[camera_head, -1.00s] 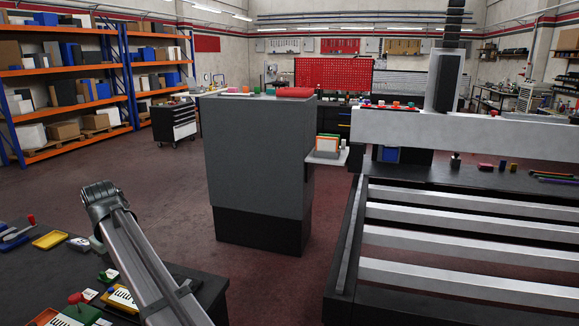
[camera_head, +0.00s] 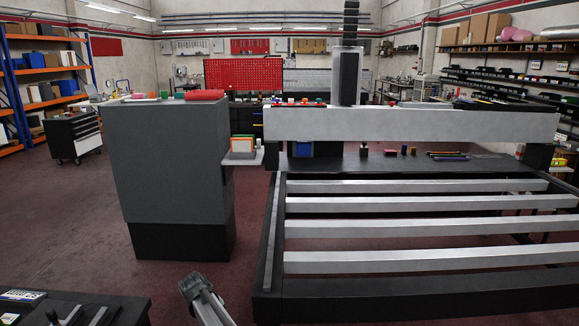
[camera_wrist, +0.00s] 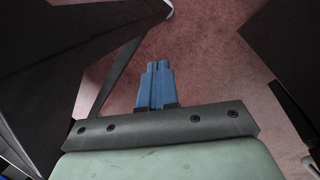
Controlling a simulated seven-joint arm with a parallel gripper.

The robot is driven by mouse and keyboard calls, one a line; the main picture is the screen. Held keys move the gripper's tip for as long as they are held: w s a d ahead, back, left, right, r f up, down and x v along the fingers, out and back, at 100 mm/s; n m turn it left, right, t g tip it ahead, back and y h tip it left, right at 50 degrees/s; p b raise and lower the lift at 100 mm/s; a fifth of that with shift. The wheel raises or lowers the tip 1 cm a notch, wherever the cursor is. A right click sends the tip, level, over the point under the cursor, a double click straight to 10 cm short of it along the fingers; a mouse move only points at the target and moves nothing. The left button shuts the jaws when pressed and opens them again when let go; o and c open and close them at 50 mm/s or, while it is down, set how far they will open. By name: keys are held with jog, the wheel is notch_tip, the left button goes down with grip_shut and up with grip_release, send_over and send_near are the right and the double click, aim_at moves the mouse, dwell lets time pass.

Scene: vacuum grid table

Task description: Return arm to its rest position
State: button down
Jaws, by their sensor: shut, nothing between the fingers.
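My gripper (camera_wrist: 157,88) shows in the wrist view with its two blue fingers side by side, shut and empty. Reddish floor (camera_wrist: 205,60) lies beyond the fingertips, and nothing touches them. In the head view only a grey length of my arm (camera_head: 206,302) shows at the bottom edge, left of centre. My gripper is not visible in the head view. The vacuum grid table (camera_head: 268,238), with pale metal bars across a dark frame, stands to the right of my arm.
A tall grey cabinet (camera_head: 168,165) stands beyond my arm. A dark worktop (camera_head: 125,308) with small items fills the lower left corner. A white gantry beam (camera_head: 410,124) spans the grid table's far side. Open floor (camera_head: 70,235) lies left of the cabinet. Dark surfaces flank the gripper in the wrist view.

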jog(key=s+d+f+m+g, duration=0.2)
jog(key=s+d+f, duration=0.8)
jog(key=d, duration=0.4)
jog(key=s+d+f+m+g, duration=0.2)
jog(key=s+d+f, duration=0.5)
jog(key=d+f, duration=0.6)
jog(key=s+d+f+m+g+y, duration=0.1)
jog(key=s+d, duration=0.3)
jog(key=s, duration=0.5)
jog(key=s+d+f+m+g+y, duration=0.1)
jog(key=s+d+f+m, duration=0.1)
jog(key=s+d, duration=0.3)
jog(key=s+d+f+m+g+y, duration=0.1)
jog(key=s+d, duration=0.3)
jog(key=s, duration=1)
jog(key=shift+d+f+m+g, duration=0.3)
jog(key=shift+f+m+g, duration=0.25)
jog(key=shift+m+g, duration=0.05)
